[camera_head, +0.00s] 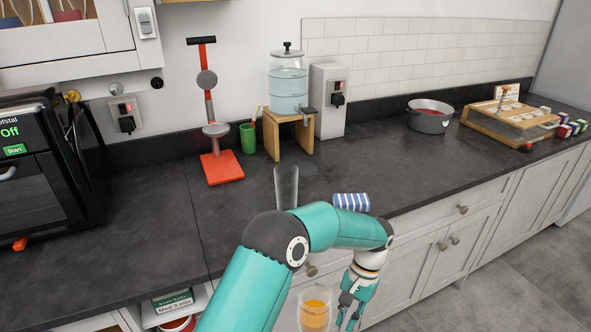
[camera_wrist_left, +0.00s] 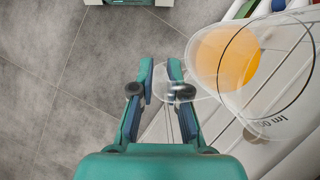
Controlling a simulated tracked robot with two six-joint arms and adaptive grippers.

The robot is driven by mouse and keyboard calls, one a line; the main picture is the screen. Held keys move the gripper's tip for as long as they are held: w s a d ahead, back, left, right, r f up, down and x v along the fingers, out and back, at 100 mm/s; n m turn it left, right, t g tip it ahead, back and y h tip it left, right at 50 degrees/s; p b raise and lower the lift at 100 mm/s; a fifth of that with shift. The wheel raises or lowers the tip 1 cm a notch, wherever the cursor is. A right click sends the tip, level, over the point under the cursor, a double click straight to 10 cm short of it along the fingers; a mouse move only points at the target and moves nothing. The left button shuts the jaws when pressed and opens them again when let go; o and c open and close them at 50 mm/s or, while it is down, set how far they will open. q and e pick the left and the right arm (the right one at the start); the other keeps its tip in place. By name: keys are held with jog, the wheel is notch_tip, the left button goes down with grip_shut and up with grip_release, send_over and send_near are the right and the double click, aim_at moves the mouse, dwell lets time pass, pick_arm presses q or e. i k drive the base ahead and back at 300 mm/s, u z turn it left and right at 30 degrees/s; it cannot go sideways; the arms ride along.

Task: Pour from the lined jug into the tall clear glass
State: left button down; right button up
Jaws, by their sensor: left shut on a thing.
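The lined jug (camera_head: 314,312) is clear, with orange liquid in it. It hangs in front of the base cabinets at the bottom of the head view. My left gripper (camera_head: 347,311) is shut on it from the right. In the left wrist view the gripper (camera_wrist_left: 161,78) closes on a clear part at the side of the jug (camera_wrist_left: 226,60), and "100 ml" print shows on the wall. The tall clear glass (camera_head: 286,182) stands upright on the counter, apart from the jug; my left arm hides its foot. My right gripper is out of view.
A blue-and-white striped thing (camera_head: 351,202) sits at the counter's front edge, beside my arm. Behind are a red stand (camera_head: 222,167), a green cup (camera_head: 248,139), and a water dispenser (camera_head: 288,87) on a wooden stand (camera_head: 289,123). The counter left of the glass is clear.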

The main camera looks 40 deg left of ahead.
aim_at(287, 192)
jog(key=u, duration=0.1)
jog(key=k, duration=1.55)
jog(key=u, duration=0.25)
jog(key=i, duration=1)
jog(key=u, duration=0.05)
